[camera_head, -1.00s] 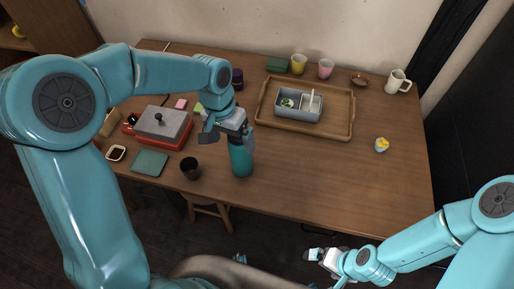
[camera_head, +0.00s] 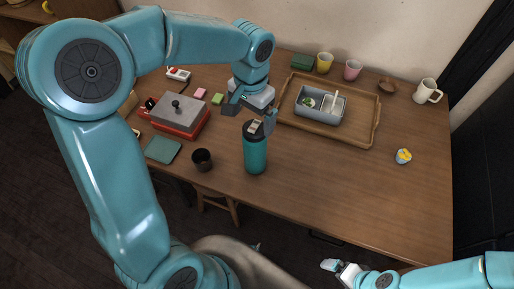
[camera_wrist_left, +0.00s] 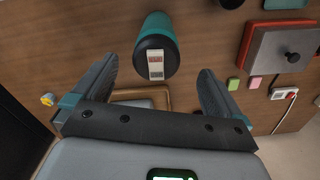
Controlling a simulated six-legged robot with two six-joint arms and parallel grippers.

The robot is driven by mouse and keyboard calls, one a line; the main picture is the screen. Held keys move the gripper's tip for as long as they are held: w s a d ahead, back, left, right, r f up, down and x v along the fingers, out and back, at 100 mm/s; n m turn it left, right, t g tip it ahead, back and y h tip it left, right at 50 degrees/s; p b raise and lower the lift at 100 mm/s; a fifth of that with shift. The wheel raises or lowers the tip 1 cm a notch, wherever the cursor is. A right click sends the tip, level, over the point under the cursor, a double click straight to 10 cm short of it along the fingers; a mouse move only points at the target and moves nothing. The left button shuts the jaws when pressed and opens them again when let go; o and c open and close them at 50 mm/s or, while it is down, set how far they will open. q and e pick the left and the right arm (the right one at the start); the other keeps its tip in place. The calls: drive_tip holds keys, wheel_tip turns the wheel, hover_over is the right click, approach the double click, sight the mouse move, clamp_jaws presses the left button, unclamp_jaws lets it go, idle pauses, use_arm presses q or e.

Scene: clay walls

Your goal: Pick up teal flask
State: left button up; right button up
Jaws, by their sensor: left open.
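The teal flask (camera_head: 255,152) stands upright near the front edge of the wooden table, with a dark lid on top. In the left wrist view the flask (camera_wrist_left: 155,42) shows at the upper middle, its lid toward the camera, ahead of and between the two fingers. My left gripper (camera_head: 254,112) is open just above and behind the flask's lid in the head view. It also shows in the left wrist view (camera_wrist_left: 156,82), with nothing between its fingers. My right gripper (camera_head: 338,266) is low at the bottom right, off the table; its finger gap is too small to judge.
A dark cup (camera_head: 202,160) stands left of the flask. A red box with a grey lid (camera_head: 180,117) and a green square (camera_head: 163,150) lie further left. A wooden tray (camera_head: 365,137) holds a grey bento box (camera_head: 320,116).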

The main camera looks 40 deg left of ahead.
sight(254, 128)
use_arm(q)
drive_tip(key=shift+s+f, duration=0.25)
drive_tip(key=shift+f, duration=0.8)
drive_tip(key=f, duration=0.5)
drive_tip(key=shift+w+d+f, duration=0.2)
drive_tip(key=shift+w+f, duration=0.1)
drive_tip(key=c, duration=1.8)
drive_tip(key=shift+r, duration=0.15)
